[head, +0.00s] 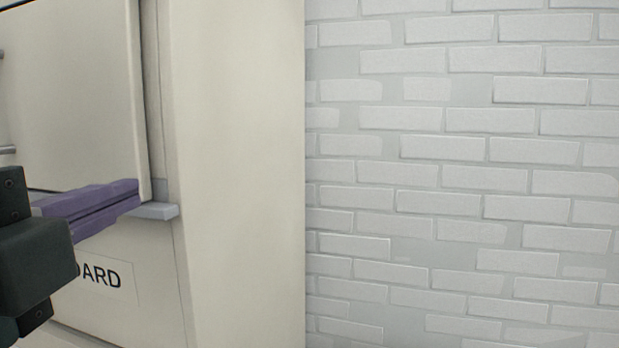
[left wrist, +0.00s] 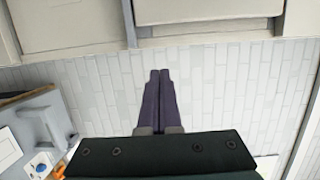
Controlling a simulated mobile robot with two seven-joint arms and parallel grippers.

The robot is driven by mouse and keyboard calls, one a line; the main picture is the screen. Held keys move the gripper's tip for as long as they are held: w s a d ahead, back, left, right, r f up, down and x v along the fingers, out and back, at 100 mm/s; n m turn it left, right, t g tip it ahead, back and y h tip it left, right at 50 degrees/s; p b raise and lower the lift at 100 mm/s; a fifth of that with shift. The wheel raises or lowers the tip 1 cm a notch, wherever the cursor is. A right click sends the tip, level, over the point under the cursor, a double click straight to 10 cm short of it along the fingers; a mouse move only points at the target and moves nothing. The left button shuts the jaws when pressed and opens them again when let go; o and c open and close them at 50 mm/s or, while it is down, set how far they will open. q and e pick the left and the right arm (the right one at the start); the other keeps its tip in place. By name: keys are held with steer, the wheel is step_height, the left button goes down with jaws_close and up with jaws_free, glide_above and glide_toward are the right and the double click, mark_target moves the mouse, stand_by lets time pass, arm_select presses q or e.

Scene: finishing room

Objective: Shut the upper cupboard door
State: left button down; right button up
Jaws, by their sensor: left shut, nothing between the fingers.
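The upper cupboard door (head: 75,90) is a plain cream panel at the upper left of the head view. Its right edge stands a little proud of the cupboard frame, with a narrow gap beside it; how far it is open I cannot tell. My left gripper (head: 130,195) has purple fingers, pressed together and empty, at the door's lower right corner. Whether they touch the door is unclear. In the left wrist view the closed fingers (left wrist: 158,75) point toward cream cupboard panels (left wrist: 205,10) at the top. My right gripper is not in view.
The cream cupboard side (head: 240,160) stands to the right, then a white brick wall (head: 460,180). A grey bracket-like object (left wrist: 45,125) is at left in the wrist view.

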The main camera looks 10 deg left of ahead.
arm_select(q)
steer(key=w, duration=0.3)
steer(key=w+a+p, duration=0.1)
steer(key=w, duration=0.4)
steer(key=shift+w+a+r, duration=0.2)
steer(key=shift+w+r, duration=0.05)
steer(key=shift+w, duration=0.05)
steer(key=a+p, duration=0.2)
steer(key=shift+a, duration=0.3)
steer(key=shift+a+f, duration=0.1)
steer(key=shift+a, duration=0.3)
steer(key=shift+a+f, duration=0.15)
steer(key=shift+a, duration=0.15)
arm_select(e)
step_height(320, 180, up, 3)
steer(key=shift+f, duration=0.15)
